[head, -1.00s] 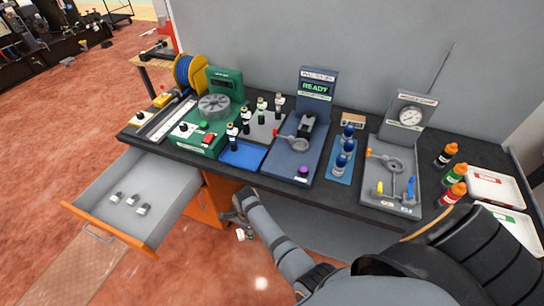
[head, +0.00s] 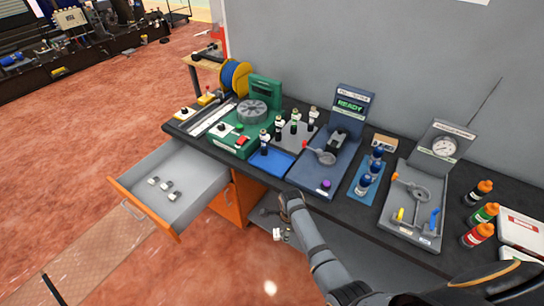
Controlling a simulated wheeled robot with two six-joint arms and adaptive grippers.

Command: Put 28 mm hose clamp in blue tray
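Three small silver pieces with pale faces, which look like hose clamps (head: 166,187), lie in the open grey drawer (head: 205,180) at the left. Their sizes are too small to read. The flat blue tray (head: 277,164) lies on the bench between the green machine and the dark blue station, and no clamp shows in it. My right arm comes in from the lower right, and its wrist end with the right gripper (head: 279,229) hangs beside the bench front, right of the drawer and below the blue tray. Its fingers are too small to read. My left gripper is not in view.
The dark bench (head: 330,205) carries a green machine (head: 245,125), a READY station (head: 340,140), blue-capped bottles (head: 369,168), a gauge stand (head: 425,190) and coloured bottles (head: 478,212). The orange drawer front (head: 143,205) juts over open red floor.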

